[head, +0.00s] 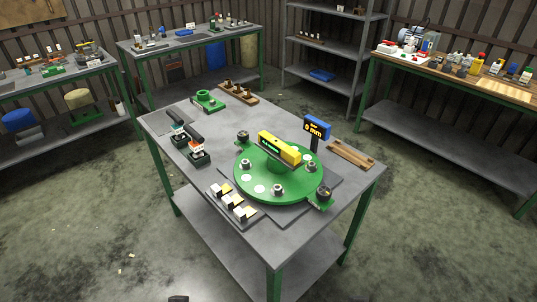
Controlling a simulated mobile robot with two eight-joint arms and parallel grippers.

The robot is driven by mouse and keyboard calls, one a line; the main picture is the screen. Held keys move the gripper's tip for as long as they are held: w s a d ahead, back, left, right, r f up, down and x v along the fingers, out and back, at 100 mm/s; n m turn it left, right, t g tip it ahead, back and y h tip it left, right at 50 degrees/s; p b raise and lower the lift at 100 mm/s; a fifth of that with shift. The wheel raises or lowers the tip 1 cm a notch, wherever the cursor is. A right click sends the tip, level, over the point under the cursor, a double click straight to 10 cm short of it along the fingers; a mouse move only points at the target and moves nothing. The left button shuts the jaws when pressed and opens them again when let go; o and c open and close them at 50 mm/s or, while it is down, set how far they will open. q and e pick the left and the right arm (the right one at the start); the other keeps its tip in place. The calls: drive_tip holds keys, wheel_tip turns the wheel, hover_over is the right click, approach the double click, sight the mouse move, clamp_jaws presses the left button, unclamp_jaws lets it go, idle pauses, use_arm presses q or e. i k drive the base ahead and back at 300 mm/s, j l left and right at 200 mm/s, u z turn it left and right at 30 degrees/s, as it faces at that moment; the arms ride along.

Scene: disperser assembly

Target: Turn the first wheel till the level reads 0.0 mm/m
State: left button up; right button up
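A round green plate (250,190) lies on a grey base on the near half of the central table. A yellow level (279,148) lies across its raised middle. A dark wheel (243,136) stands on a green lug at the plate's far left edge. Another dark wheel (325,193) is on a lug at the near right edge. I cannot tell which is the first wheel. A blue-framed display (317,129) stands behind the plate with yellow characters, too small to read surely. Neither of my grippers can be made out.
The grey table (285,240) also bears white and yellow blocks on a dark tray (218,205), two black-handled tools (195,147), a green flanged part (206,101), a wooden holder (238,93) and a wooden board (351,155). Other benches and a shelf stand behind. Bare floor surrounds the table.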

sight(243, 135)
drive_tip(key=k+j+z, duration=0.1)
drive_tip(key=j+z, duration=0.15)
drive_tip(key=z, duration=0.45)
drive_tip(key=j+z, duration=1.15)
drive_tip(key=j, duration=0.35)
drive_tip(key=k+j+z, duration=0.15)
drive_tip(key=j, duration=0.35)
